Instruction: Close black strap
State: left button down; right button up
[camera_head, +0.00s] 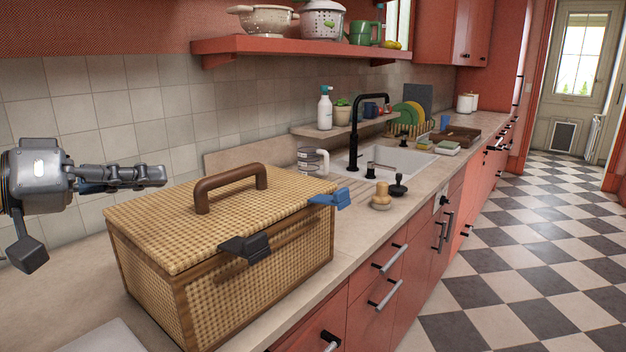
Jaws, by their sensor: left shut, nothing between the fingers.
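A wicker basket (240,295) with a brown handle (231,187) stands on the counter, its lid down. A black strap (245,247) sticks out over the front edge of the lid, above the basket's front wall. A blue strap (331,199) sticks out from the same edge further right. My left gripper (160,176) is shut and empty, above the counter to the left of the basket, and apart from it. My right gripper does not show.
The counter holds a sink (390,165), a black faucet (362,130), a glass jug (312,161) and small stoppers (381,196) beyond the basket. A red shelf (300,44) hangs above. Red drawers (383,290) lie below the counter edge, and the checkered floor on the right is clear.

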aim_at(256, 248)
jog(key=k+l, duration=0.3)
jog(key=k, duration=0.15)
jog(key=k+l, duration=0.3)
jog(key=k, duration=0.15)
jog(key=k+l, duration=0.3)
jog(key=k, duration=0.15)
